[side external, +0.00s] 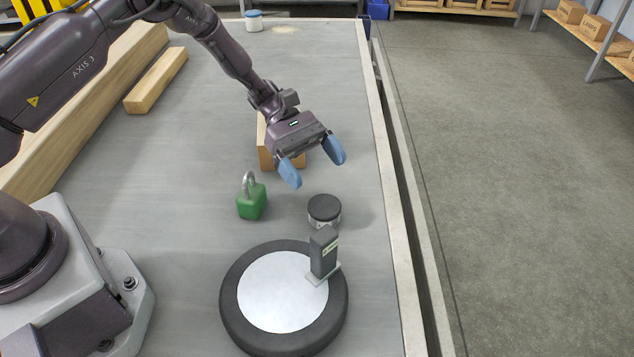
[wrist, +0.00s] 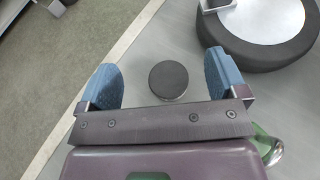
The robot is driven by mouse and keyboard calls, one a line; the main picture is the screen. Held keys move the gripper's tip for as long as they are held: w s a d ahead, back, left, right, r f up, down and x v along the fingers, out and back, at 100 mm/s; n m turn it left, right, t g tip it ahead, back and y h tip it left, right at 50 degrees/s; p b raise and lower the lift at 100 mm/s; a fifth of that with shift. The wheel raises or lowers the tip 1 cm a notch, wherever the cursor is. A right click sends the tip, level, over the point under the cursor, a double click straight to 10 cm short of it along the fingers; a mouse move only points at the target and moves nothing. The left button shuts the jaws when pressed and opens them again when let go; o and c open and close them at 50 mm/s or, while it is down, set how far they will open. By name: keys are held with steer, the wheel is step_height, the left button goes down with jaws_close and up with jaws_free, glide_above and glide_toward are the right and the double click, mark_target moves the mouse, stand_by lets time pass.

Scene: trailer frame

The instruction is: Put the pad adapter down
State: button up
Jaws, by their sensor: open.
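The pad adapter seems to be the short round piece with a black top and metallic side (side external: 324,210). It stands upright on the grey deck, apart from the things around it. In the wrist view its dark round top (wrist: 168,79) shows between and beyond my fingertips. My gripper (side external: 317,166) is open and empty, with blue fingers spread above the deck just behind the adapter. The fingers also show in the wrist view (wrist: 163,78). Nothing touches the adapter.
A black wheel-like disc with a pale top (side external: 283,290) carries an upright dark block (side external: 323,252) in front of the adapter. A green padlock (side external: 251,201) stands to the left. A wooden block (side external: 265,150) is behind my gripper. The deck edge (side external: 388,200) runs along the right.

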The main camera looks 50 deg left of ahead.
steer(key=shift+r, duration=0.8)
steer(key=s+a+r+m+y, duration=0.1)
steer(key=s+r+m+y, duration=0.25)
steer(key=r, duration=0.45)
steer(key=s+a+r+m+y, duration=0.1)
steer(key=s+r+m+y, duration=0.3)
steer(key=r, duration=0.4)
steer(key=s+a+r+m+t+y, duration=0.3)
steer(key=s+r+m, duration=0.1)
steer(key=s, duration=0.4)
steer(key=s+a+r+m+t+y, duration=0.3)
steer(key=s+m+t, duration=0.1)
steer(key=s, duration=0.5)
steer(key=shift+a+r+m, duration=0.3)
steer(key=shift+r+m, duration=0.1)
steer(key=shift+m, duration=0.25)
